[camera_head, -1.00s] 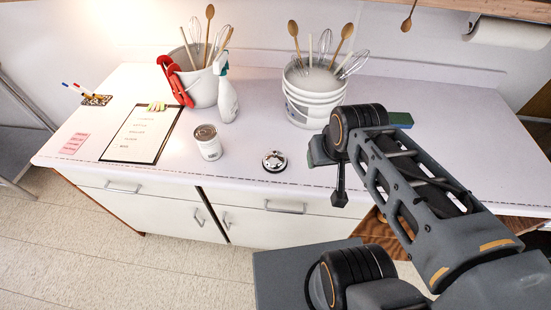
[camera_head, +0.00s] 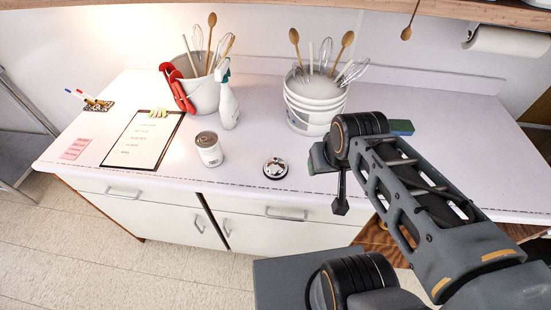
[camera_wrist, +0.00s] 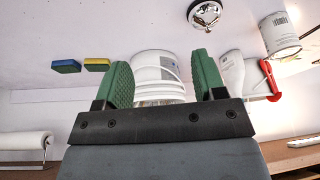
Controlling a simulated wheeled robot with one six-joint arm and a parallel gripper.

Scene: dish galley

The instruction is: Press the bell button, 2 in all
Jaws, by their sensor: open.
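The bell (camera_head: 275,168) is a small silver dome with a button on top, on a dark base. It sits near the front edge of the white counter (camera_head: 240,150), right of a can. In the wrist view the bell (camera_wrist: 205,13) shows at the top edge, beyond the right fingertip. My gripper (camera_wrist: 162,75) has two green padded fingers spread apart with nothing between them. In the head view my gripper is mostly hidden behind my arm, to the right of the bell and apart from it.
A can (camera_head: 208,149) stands close left of the bell. A bucket of utensils (camera_head: 315,105) stands behind it, and a spray bottle (camera_head: 228,105) and another bucket (camera_head: 203,95) behind left. A clipboard (camera_head: 143,140) lies left. Sponges (camera_wrist: 66,66) lie on the counter.

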